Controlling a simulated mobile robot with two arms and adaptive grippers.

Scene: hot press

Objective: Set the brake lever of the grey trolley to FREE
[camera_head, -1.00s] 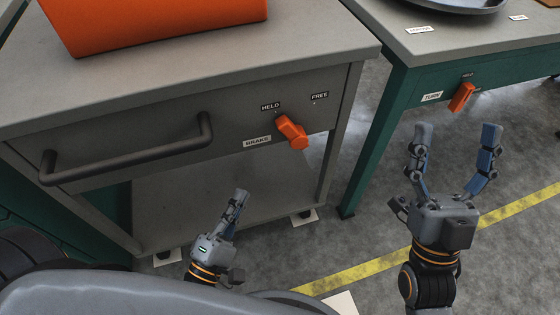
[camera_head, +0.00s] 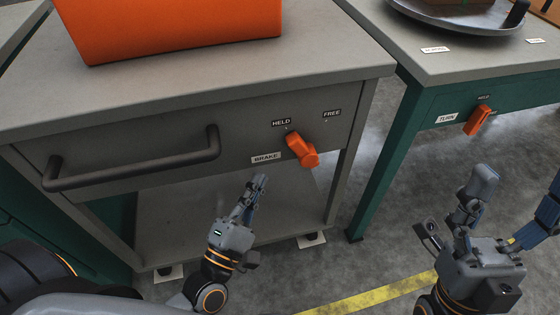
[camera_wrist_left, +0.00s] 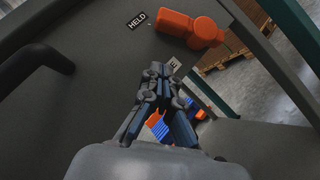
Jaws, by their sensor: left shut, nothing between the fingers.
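The grey trolley (camera_head: 110,130) stands at the left with its front panel facing me. In the left wrist view the lever (camera_wrist_left: 190,28) is at the top, beyond the fingertips. My left gripper (camera_head: 260,180) is shut and empty, below and left of the lever, not touching it. My right gripper (camera_head: 520,188) is open and empty at the right.
A dark bar handle (camera_head: 135,160) sticks out from the trolley front to the left of the lever. An orange box (camera_head: 170,25) stands on top. A green table (camera_head: 455,90) with its own orange TURN lever (camera_head: 477,120) is at the right. Bare floor lies between.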

